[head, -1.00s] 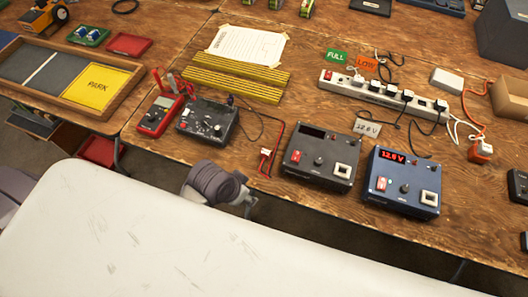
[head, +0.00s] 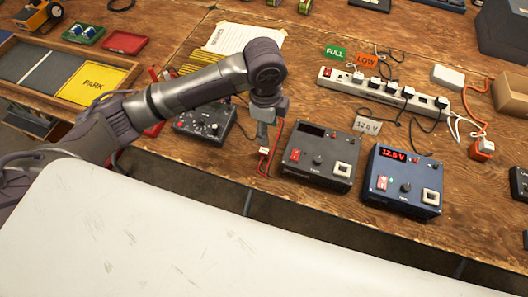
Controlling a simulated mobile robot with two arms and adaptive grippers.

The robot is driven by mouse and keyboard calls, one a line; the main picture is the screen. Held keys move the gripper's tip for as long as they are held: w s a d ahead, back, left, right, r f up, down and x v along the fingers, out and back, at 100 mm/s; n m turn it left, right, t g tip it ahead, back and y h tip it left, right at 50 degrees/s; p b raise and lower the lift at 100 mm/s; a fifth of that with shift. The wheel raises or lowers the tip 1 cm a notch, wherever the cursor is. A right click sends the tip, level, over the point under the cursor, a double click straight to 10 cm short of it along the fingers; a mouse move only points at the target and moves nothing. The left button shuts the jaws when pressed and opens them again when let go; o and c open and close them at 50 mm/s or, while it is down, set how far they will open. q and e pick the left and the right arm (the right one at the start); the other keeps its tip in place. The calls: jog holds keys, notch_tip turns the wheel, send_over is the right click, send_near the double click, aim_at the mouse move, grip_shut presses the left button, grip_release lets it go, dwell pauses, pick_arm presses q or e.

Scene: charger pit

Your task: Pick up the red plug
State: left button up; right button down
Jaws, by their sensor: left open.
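The red plug (head: 264,151) is a small red and white connector on the wooden table, left of the dark grey charger box. A red lead runs from it along the table toward that box. My left gripper (head: 262,137) points down just above the plug in the picture, with its jaws open. Whether it touches the plug is too small to tell. My right gripper is not in view.
The dark grey charger (head: 318,158) stands close to the right of the plug, with a blue charger (head: 401,182) beyond it. A black control box (head: 204,120) is to the left. A power strip (head: 383,90) lies behind.

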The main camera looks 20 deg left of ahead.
aim_at(264, 150)
pick_arm(q)
jog(key=f, duration=0.8)
jog(key=a+f, duration=0.1)
jog(key=f, duration=0.3)
jog(key=shift+w+f+p, duration=0.2)
jog(key=shift+f+p, duration=0.2)
jog(key=shift+c, duration=0.3)
grip_shut()
